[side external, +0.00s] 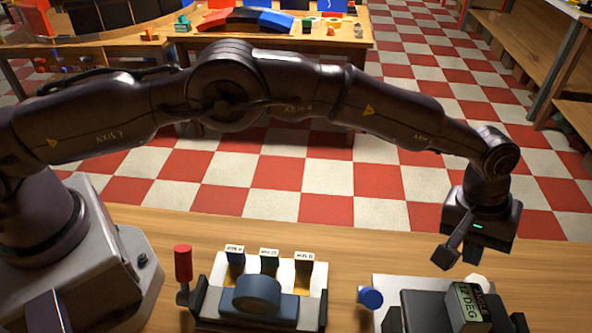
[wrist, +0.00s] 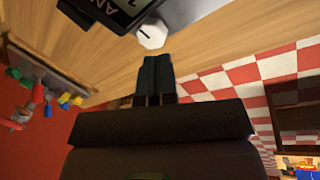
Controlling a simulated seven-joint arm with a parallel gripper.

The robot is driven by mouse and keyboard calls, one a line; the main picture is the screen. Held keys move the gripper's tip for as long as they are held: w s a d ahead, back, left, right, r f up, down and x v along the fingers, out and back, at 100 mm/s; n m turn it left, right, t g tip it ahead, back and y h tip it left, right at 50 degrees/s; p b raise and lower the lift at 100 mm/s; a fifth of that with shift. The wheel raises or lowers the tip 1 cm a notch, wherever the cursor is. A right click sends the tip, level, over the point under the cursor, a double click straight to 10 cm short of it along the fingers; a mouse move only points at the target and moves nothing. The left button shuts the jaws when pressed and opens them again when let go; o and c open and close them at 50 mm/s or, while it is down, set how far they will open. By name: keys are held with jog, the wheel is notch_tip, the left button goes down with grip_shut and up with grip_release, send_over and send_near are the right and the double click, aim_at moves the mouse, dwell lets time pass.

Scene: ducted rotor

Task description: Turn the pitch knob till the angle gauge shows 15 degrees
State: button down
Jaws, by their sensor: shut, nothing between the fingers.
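The angle gauge (side external: 466,307) is a small box with a display at the lower right of the side view, and it seems to read 12 DEG. Its dark face (wrist: 125,8) is cut off at the top of the wrist view. A white faceted knob (wrist: 152,35) with a dark pointer line sits next to it; in the side view this knob (side external: 478,281) is partly hidden behind the gauge. No label marks it as the pitch knob. My gripper (side external: 459,257) is shut and empty, near the white knob. In the wrist view its fingertips (wrist: 157,58) appear just short of the knob.
A blue knob (side external: 370,298) sticks out left of the gauge unit. Left of it stands a fixture (side external: 257,295) with several labelled coloured parts, and a red-handled lever (side external: 183,264). Bare wooden table (side external: 415,255) lies behind the gauge unit.

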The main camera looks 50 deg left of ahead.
jog(key=shift+s+a+x, duration=0.1)
jog(key=shift+a+x, duration=0.15)
jog(key=shift+x, duration=0.9)
jog(key=shift+s+a+x, duration=0.1)
jog(key=shift+a+x, duration=0.15)
jog(key=shift+x, duration=0.9)
jog(key=shift+s+a+x, duration=0.1)
jog(key=shift+a+x, duration=0.2)
jog(key=shift+x, duration=0.85)
jog(key=shift+w+d+f, duration=0.2)
jog(key=shift+d, duration=0.1)
jog(key=shift+s+a, duration=0.2)
jog(key=shift+a, duration=0.15)
jog(key=d+v, duration=0.1)
jog(key=v, duration=0.4)
jog(key=shift+w+r, duration=0.2)
jog(key=shift+r, duration=0.35)
